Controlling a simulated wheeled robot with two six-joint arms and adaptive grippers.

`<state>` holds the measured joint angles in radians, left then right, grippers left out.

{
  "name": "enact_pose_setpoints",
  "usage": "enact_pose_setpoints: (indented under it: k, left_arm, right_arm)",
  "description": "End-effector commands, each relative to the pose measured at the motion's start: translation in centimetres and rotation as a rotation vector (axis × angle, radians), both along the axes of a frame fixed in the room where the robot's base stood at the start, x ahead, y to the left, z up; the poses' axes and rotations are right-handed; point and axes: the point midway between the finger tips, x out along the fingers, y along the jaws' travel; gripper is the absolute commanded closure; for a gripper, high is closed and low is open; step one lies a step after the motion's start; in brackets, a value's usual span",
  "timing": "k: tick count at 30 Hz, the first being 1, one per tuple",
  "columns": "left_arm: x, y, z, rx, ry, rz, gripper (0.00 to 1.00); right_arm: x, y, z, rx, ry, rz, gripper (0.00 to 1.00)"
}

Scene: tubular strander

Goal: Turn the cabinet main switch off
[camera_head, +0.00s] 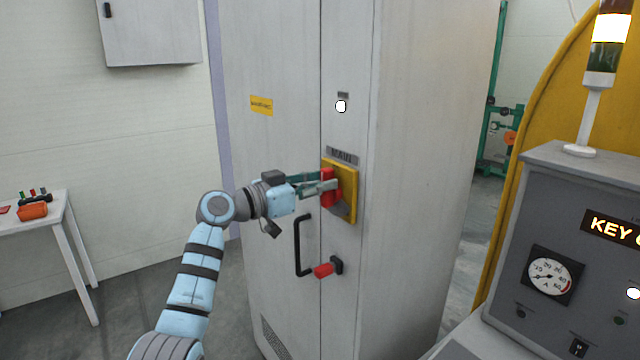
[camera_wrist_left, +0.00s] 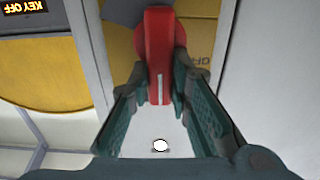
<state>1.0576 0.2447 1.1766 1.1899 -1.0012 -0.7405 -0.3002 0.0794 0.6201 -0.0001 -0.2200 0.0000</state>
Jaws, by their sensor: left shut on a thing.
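The main switch is a red handle (camera_head: 328,187) on a yellow plate (camera_head: 347,205), under a "MAIN" label (camera_head: 342,156) on the tall grey cabinet (camera_head: 425,150). My left gripper (camera_head: 322,183) is at the switch, its fingers around the red handle and shut on it. In the left wrist view the red handle (camera_wrist_left: 158,50) stands between the fingertips of my left gripper (camera_wrist_left: 160,85). Part of the word "OFF" shows on the yellow plate (camera_wrist_left: 198,45) beside the handle. The fingers partly cover the handle in the head view. My right gripper is not in view.
A white lamp (camera_head: 341,106) is lit above. A control console (camera_head: 570,250) with a gauge stands at right; a white table (camera_head: 45,215) with tools stands at left.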

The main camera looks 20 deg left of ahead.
Motion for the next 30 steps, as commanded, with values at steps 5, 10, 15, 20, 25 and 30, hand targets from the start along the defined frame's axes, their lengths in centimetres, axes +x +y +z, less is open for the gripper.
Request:
enact_pose_setpoints:
  k: [5,10,15,20,25,30]
  left_arm:
    - [0.0,0.0,0.0,-0.004,0.003,0.000,1.00]
    - [0.1,0.1,0.1,-0.032,0.026,0.001,1.00]
    - [0.2,0.3,0.1,-0.095,0.077,0.001,1.00]
    - [0.4,0.6,0.1,-0.186,0.154,0.002,1.00]
    - [0.7,0.9,0.0,-0.306,0.253,0.001,1.00]
    - [0.9,1.2,-0.2,-0.430,0.357,0.001,1.00]
  right_arm:
    - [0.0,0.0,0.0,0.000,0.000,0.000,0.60]
    - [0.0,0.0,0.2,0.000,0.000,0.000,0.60]
    - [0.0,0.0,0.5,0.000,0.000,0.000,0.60]
    - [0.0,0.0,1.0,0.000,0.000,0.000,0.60]
    - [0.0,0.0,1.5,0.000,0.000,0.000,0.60]
    - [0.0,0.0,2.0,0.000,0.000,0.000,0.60]
